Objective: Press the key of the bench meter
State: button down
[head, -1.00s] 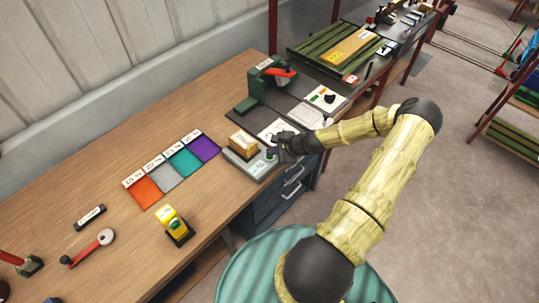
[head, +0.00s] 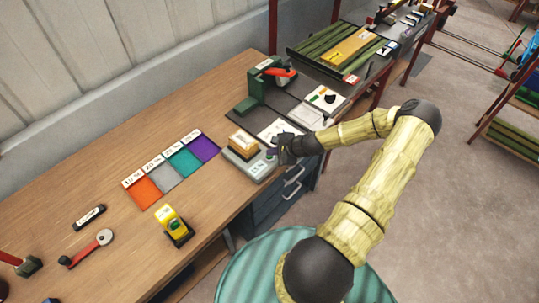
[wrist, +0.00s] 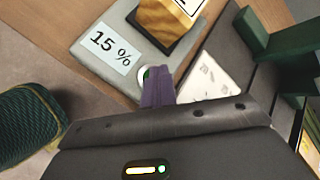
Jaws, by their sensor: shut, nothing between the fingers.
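The bench meter (head: 240,167) is a grey box at the front edge of the wooden bench, with a wooden block (head: 243,142) on top. Its display (wrist: 110,48) reads "15 %" in the wrist view. The key (wrist: 146,73) is a round green button in a pale ring beside the display, partly hidden by my fingers. My gripper (head: 273,153) is shut and empty, its purple fingertips (wrist: 156,73) at the key. I cannot tell how far the key is pressed in.
A row of orange, grey, teal and purple labelled fields (head: 143,193) lies to the left. A yellow handheld device (head: 171,224) stands nearer. A green press with a red handle (head: 262,88) and a white panel (head: 324,100) stand behind the meter.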

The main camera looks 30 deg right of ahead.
aim_at(273, 157)
jog(key=shift+r, duration=0.1)
jog(key=shift+r+p, duration=0.65)
jog(key=shift+r, duration=0.1)
jog(key=shift+r+p, duration=1.85)
jog(key=shift+r, duration=0.7)
